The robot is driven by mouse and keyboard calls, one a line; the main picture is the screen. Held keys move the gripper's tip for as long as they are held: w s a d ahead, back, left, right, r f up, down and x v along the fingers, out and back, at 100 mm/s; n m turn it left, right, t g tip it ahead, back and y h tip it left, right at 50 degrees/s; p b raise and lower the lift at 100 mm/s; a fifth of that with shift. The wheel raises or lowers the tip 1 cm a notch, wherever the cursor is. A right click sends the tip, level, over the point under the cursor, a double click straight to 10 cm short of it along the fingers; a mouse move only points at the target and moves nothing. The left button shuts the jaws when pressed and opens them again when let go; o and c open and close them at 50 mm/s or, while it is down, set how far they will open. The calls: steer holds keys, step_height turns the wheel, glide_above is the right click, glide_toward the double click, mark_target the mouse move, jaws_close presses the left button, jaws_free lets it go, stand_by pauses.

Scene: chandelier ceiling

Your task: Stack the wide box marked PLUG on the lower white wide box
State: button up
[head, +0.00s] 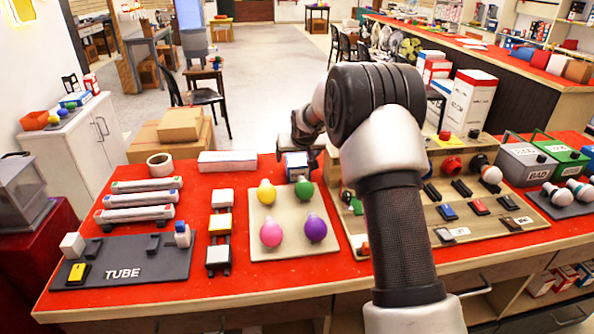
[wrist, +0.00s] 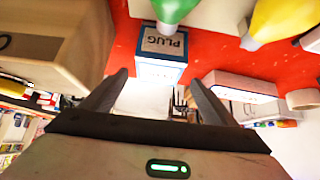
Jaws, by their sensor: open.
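The box marked PLUG (wrist: 163,44), white with blue edges, stands on the red table. In the head view the PLUG box (head: 296,160) is partly hidden behind my gripper (head: 305,150). In the wrist view my gripper (wrist: 158,76) is open, with nothing held. Its fingertips are on either side of the PLUG box's near edge in the picture; I cannot tell whether they touch it. A white wide box (head: 228,161) lies flat on the table to the left of the PLUG box. The white wide box (wrist: 241,86) also shows at right in the wrist view.
A board with several colored bulbs (head: 262,228) lies in front of the PLUG box. A wooden sloped panel (head: 480,219) with switches stands to the right. A tape roll (head: 160,163) and cardboard boxes (head: 181,124) are at left.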

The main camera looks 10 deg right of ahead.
steer(key=x, duration=0.2)
steer(key=shift+w+f, duration=0.2)
steer(key=shift+f, duration=0.05)
steer(key=x, duration=0.2)
steer(key=b+x, duration=0.1)
steer(key=x, duration=0.1)
steer(key=shift+s+d+f, duration=0.1)
steer(key=shift+d+f, duration=0.05)
steer(key=shift+f, duration=0.2)
steer(key=shift+w+f, duration=0.3)
steer(key=shift+r, duration=0.1)
steer(key=c, duration=1.3)
